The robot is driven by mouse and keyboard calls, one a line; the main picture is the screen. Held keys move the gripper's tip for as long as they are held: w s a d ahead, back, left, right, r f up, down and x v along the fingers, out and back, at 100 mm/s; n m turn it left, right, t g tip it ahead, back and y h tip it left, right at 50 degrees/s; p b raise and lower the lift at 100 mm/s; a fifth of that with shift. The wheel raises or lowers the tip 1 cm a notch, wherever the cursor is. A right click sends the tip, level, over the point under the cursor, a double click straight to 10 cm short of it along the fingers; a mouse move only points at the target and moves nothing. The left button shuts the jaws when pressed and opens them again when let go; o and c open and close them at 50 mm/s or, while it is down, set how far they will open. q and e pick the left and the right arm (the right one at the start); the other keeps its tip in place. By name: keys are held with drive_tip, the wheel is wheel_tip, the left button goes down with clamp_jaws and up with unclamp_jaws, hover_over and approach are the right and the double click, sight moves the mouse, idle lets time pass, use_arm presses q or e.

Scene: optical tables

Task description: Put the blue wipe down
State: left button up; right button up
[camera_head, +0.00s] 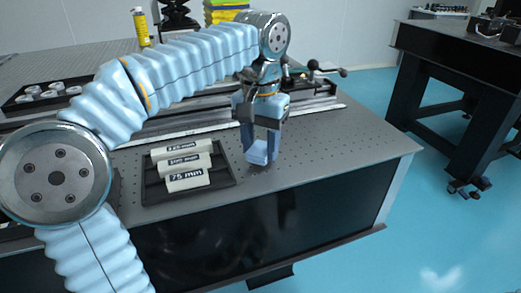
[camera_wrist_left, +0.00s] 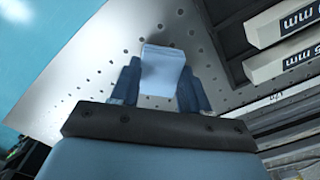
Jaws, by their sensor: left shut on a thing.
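The blue wipe (camera_head: 259,153) is a small pale-blue folded piece between the fingertips of my left gripper (camera_head: 261,145). My left gripper is shut on it and points down over the perforated table top (camera_head: 315,157), near the front edge. In the left wrist view the wipe (camera_wrist_left: 163,70) shows between the two dark-blue fingers (camera_wrist_left: 158,88), with the table's holes around it. Whether the wipe touches the table is hard to tell. My right gripper is not in view.
A black tray (camera_head: 150,190) with several labelled white blocks (camera_head: 186,180) lies left of the gripper. A rail (camera_head: 200,121) with clamps runs behind it. Another tray with white pieces (camera_head: 40,92) sits far left. The table top right of the gripper is clear. A second dark table (camera_head: 450,75) stands right.

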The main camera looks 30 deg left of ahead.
sight(260, 149)
use_arm(q)
drive_tip(key=shift+f, duration=0.5)
drive_tip(key=shift+f, duration=0.1)
drive_tip(key=o, duration=0.9)
drive_tip(key=shift+o, duration=0.2)
wheel_tip(260, 149, up, 12)
drive_tip(key=p, duration=0.3)
drive_tip(key=shift+p, duration=0.3)
